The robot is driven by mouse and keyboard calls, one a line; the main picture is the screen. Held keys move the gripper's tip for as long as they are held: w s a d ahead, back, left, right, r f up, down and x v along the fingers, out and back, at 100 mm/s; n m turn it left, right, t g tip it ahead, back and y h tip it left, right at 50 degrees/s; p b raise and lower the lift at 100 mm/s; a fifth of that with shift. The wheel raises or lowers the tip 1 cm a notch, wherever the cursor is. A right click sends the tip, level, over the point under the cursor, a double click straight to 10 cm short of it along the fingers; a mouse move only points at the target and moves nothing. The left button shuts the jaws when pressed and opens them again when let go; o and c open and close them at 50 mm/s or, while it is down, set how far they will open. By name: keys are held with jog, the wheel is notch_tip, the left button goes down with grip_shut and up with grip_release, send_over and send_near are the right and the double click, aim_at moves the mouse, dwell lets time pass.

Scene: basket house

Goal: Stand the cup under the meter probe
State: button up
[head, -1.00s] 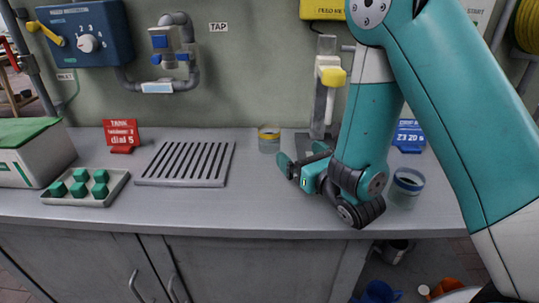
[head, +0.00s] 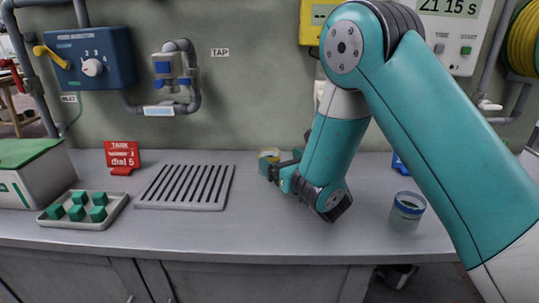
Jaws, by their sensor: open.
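A clear cup with a yellow band (head: 269,154) stands on the counter near the back wall, its lower part hidden by my gripper. My gripper (head: 281,163) is open and low over the counter, with its fingers at this cup. I cannot tell whether they touch it or sit around it. A second clear cup with a blue band (head: 407,210) stands at the right, beside my arm. The meter probe stand is almost wholly hidden behind my arm; only a pale bit (head: 319,92) shows. The yellow meter box (head: 314,20) is on the wall above.
A slotted drain grate (head: 186,187) lies left of my gripper. Further left are a tray of green cubes (head: 118,212), a red sign (head: 122,158) and a green-lidded box (head: 28,190). The counter's front middle is clear.

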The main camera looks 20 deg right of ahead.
aim_at(275, 157)
jog(key=shift+w+a, duration=0.1)
jog(key=shift+w, duration=0.3)
jog(key=p+x, duration=0.4)
jog(key=p, duration=0.3)
jog(key=shift+w+a+p, duration=0.1)
jog(key=shift+a+p, duration=0.1)
jog(key=shift+p, duration=0.15)
jog(key=shift+w+a+f+p, duration=0.15)
jog(key=shift+w+p, duration=0.2)
jog(key=shift+p, duration=0.4)
jog(key=shift+w+f, duration=0.15)
jog(key=shift+f, duration=0.05)
jog(key=c, duration=1.1)
jog(key=shift+r, duration=0.1)
